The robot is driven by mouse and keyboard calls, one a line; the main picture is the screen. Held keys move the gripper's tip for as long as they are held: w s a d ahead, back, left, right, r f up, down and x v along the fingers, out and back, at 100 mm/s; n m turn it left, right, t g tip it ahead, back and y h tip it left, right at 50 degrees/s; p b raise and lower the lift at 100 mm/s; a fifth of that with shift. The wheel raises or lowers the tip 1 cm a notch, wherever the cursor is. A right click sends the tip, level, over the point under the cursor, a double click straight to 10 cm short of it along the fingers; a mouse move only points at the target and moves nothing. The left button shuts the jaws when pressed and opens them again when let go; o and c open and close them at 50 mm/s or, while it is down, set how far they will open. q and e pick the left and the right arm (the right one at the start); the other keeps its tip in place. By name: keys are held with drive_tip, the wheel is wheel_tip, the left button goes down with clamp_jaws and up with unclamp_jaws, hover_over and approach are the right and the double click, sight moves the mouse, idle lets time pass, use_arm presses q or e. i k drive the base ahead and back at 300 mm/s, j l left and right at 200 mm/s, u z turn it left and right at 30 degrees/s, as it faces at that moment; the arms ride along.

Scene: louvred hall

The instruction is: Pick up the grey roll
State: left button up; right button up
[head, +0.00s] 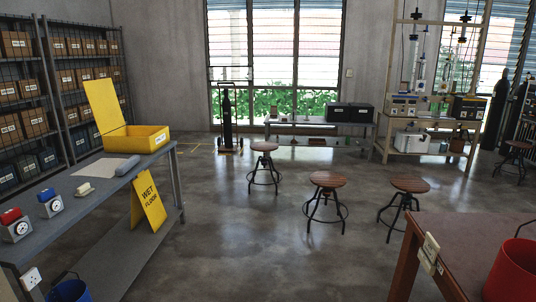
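The grey roll (127,165) lies on the long grey bench (88,207) at the left, just in front of the open yellow box (146,139). It rests near the bench's right edge, beside a pale flat sheet (97,168). Neither of my grippers is in the head view.
A cream block (85,189) and two devices with red (12,220) and blue (50,203) tops stand on the bench. A yellow wet floor sign (148,200) leans at its right side. Stools (328,181) stand mid-floor. A table with a red bucket (515,270) is at right.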

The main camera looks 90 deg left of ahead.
sight(123, 169)
drive_tip(key=u, duration=3.8)
drive_tip(key=i, duration=0.1)
